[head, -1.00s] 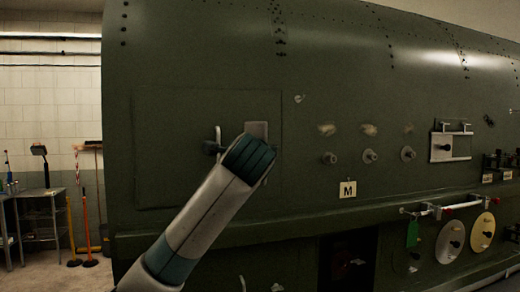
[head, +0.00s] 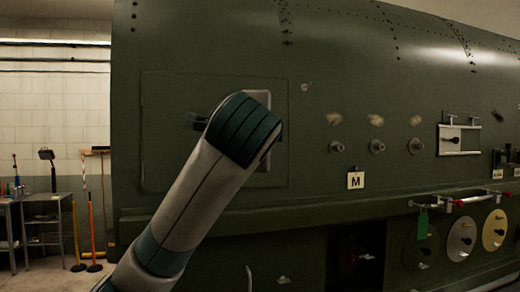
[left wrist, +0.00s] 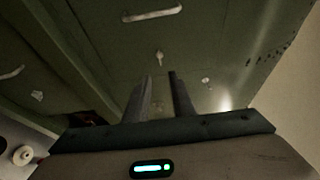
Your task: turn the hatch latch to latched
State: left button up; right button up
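The hatch is a square outlined panel (head: 165,165) on the green fuselage side in the head view. My left arm crosses in front of it and hides its middle. A pale bar handle (left wrist: 152,14) lies farther off. The arm hides both in the head view. My right gripper is out of view.
A small fitting (head: 305,86) sits at the hatch's upper right. Several round knobs (head: 377,146), an M placard (head: 355,180) and a red-ended rail (head: 460,200) lie to the right. A bench (head: 45,220) stands at far left.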

pick_arm(q)
jog(key=s+b, duration=0.1)
jog(key=s, duration=0.1)
jog(key=s+b, duration=0.1)
jog(key=s, duration=0.2)
jog(key=shift+s+a, duration=0.2)
jog(key=shift+s, duration=0.15)
dwell(0.3)
